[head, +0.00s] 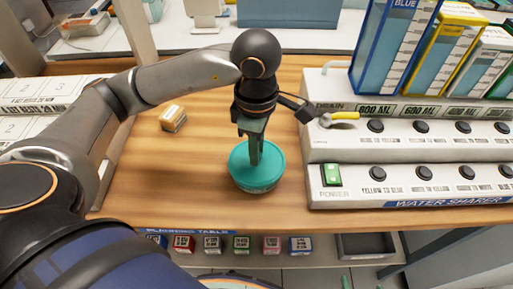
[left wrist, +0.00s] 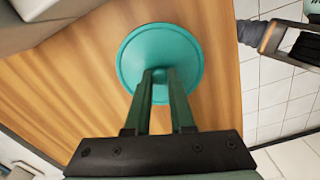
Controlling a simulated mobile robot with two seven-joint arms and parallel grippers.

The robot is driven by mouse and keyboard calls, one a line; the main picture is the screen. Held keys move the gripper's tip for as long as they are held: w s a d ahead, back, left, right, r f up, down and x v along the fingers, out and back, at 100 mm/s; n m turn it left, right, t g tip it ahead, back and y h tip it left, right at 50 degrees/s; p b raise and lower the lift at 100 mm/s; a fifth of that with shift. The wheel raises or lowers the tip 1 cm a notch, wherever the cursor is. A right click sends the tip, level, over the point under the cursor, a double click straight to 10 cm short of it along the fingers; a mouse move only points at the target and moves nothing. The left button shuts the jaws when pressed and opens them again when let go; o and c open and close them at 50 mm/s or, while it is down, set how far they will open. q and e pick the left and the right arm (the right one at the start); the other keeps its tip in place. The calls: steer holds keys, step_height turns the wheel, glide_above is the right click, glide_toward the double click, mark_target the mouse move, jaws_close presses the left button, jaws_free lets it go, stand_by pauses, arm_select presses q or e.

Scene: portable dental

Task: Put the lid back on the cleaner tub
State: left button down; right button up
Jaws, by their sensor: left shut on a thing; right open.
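A round teal lid (head: 240,160) is near the front of the wooden table, left of the water sharer. It shows as a wide disc in the left wrist view (left wrist: 160,42). My left gripper (head: 255,160) points down onto the lid's middle. Its two fingers (left wrist: 160,78) are shut on the lid's small central knob. A teal side wall shows below the disc's front edge in the head view, seemingly the tub (head: 258,188). The lid hides the tub's top, so I cannot tell whether the lid is fully seated.
The white water sharer (head: 325,150), with several black knobs and a yellow-handled drain tap (head: 345,116), stands close on the right. A small beige block (head: 173,119) lies behind left. White numbered boxes (head: 50,92) stand at the left. Bare wood surrounds the lid on the left.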

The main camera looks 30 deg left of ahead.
stand_by(0.3)
arm_select(q)
steer(key=c, duration=0.7)
jaws_free()
steer(key=shift+o, duration=0.3)
steer(key=o, duration=0.4)
steer(key=shift+r+p, duration=2.2)
steer(key=shift+r, duration=1.35)
